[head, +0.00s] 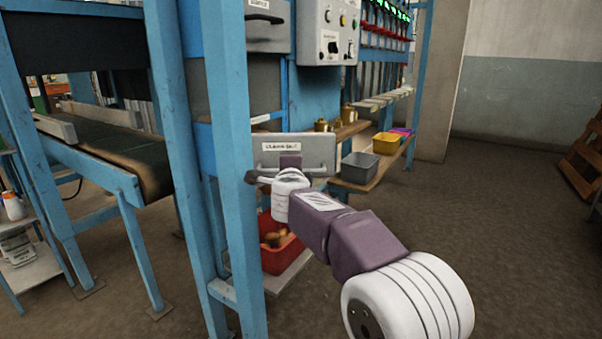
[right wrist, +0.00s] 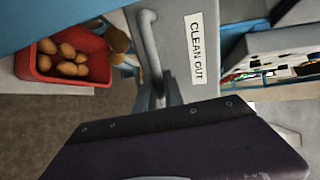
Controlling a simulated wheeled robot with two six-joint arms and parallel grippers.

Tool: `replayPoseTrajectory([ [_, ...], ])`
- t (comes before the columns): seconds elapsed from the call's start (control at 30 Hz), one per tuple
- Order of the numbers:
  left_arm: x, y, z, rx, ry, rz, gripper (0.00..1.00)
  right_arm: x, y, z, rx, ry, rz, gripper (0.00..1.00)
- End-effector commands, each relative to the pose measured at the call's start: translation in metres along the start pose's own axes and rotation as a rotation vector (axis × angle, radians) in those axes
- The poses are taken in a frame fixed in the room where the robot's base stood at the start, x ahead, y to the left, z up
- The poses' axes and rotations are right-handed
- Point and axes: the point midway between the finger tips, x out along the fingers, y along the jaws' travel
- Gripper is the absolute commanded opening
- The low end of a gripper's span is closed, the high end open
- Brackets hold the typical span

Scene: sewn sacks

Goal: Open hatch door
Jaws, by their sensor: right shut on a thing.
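The hatch door (head: 315,150) is a grey panel with a white clean-out label, low on the blue-framed machine in the head view. In the right wrist view the door (right wrist: 178,30) shows its "CLEAN OUT" label and a grey bar handle (right wrist: 150,50). My right gripper (head: 262,179) is at the handle; in the right wrist view its dark fingers (right wrist: 160,97) are shut on the handle's near end. My wrist hides part of the door. I cannot tell how far the door stands from its frame. My left gripper is not in view.
A red bin (head: 275,262) of round brown produce stands below the door. Blue posts (head: 235,150) rise close to the left of my right arm. A shelf with grey (head: 360,167) and yellow (head: 386,143) bins is behind, right. Open floor lies right.

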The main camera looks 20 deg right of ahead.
Motion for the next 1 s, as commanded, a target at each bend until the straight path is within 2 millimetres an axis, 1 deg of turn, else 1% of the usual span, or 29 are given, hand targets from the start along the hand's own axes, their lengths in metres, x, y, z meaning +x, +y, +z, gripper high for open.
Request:
replayPoseTrajectory([
  [0.03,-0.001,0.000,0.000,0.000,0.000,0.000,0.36,-0.003,0.002,0.004,0.002,0.012,0.003,0.00],
  [0.3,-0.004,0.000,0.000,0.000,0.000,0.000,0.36,-0.016,0.004,0.007,0.017,0.084,0.001,0.00],
  [0.8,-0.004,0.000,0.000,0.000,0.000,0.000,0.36,-0.018,0.005,0.007,0.021,0.097,-0.001,0.00],
  [0.83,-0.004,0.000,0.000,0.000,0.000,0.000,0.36,-0.018,0.005,0.007,0.021,0.098,-0.001,0.21],
  [0.87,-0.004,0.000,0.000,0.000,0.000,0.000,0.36,-0.018,0.005,0.007,0.021,0.098,-0.001,0.29],
  [0.9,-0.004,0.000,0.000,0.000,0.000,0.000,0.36,-0.018,0.004,0.007,0.021,0.098,-0.001,0.34],
  [1.0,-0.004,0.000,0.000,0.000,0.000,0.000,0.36,-0.018,0.004,0.007,0.021,0.099,-0.002,0.34],
])
